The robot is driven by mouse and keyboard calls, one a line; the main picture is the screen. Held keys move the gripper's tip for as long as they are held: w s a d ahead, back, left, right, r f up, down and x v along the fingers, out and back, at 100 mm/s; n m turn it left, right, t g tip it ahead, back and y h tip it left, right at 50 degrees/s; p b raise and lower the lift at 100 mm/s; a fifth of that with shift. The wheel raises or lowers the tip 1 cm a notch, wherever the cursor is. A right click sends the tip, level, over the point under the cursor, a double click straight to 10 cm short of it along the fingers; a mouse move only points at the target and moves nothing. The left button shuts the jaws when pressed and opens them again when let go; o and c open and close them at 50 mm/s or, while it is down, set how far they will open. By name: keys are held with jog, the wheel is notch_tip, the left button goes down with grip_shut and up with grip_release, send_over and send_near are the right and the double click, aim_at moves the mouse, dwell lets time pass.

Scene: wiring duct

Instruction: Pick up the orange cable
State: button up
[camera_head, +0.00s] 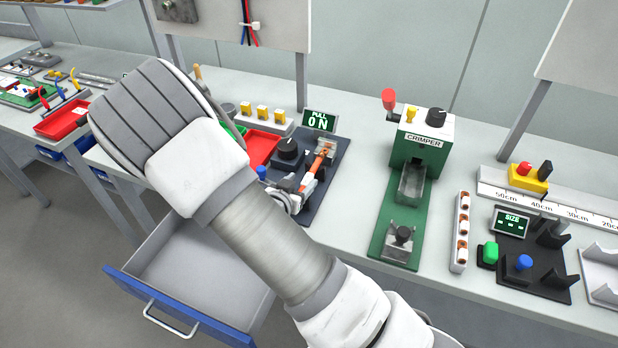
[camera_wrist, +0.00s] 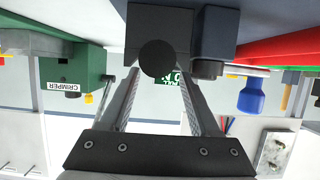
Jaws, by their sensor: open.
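The orange cable (camera_head: 308,185) shows as a short orange piece on the dark base of the pull tester (camera_head: 335,165), right of its black knob (camera_head: 287,150). Another orange part (camera_head: 322,160) with a light fitting lies just behind it. My gripper (camera_wrist: 157,85) is open in the wrist view, its two fingers apart. A black block with a round black face (camera_wrist: 157,58) shows between and beyond the fingers. I cannot make out the orange cable in the wrist view. In the head view my arm hides most of the gripper and the tester's near left part.
The green crimper (camera_head: 412,170) stands right of the tester, with a white holder of several orange-brown pieces (camera_head: 461,230) beside it. A red tray (camera_head: 262,147) is left of the tester. An open drawer (camera_head: 190,270) juts out below the bench. A blue knob (camera_wrist: 252,96) shows right of my fingers.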

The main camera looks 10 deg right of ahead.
aim_at(309, 175)
jog(key=x, duration=0.4)
jog(key=shift+w+d, duration=0.15)
jog(key=shift+d, duration=0.4)
grip_shut()
